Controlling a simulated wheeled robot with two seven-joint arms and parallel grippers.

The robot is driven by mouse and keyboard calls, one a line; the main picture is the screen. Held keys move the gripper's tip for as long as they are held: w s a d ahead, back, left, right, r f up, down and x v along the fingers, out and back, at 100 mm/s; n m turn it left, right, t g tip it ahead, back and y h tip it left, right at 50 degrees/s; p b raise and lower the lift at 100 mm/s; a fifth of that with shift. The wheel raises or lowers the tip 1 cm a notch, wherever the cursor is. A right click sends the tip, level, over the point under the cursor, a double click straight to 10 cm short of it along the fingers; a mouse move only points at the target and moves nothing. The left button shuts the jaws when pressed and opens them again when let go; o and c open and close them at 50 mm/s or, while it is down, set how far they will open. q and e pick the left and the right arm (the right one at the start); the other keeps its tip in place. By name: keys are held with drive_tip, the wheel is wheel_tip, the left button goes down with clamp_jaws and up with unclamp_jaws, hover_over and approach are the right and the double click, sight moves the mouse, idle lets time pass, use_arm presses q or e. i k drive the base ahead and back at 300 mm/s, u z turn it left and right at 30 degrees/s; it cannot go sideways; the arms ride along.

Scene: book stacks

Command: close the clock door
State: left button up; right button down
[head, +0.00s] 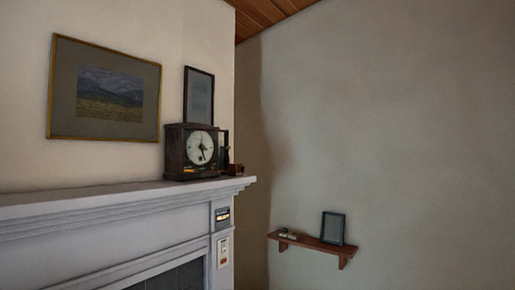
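A dark wooden mantel clock (176,152) with a round white face (200,147) stands near the right end of the mantel shelf. A narrow dark-framed panel (223,149) shows at the clock's right side and looks like its door, swung open. The door's far side and hinge are too small to make out. Neither of my grippers shows in the head view.
The grey-white mantel (90,205) runs along the left wall above a fireplace. A small dark red object (236,169) sits at the mantel's right end. A wooden wall shelf (312,244) holds a frame (333,228). Paintings hang behind the clock.

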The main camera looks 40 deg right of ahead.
sight(226, 146)
drive_tip(key=z, duration=0.55)
drive_tip(key=i, duration=1.4)
drive_tip(key=z, duration=0.2)
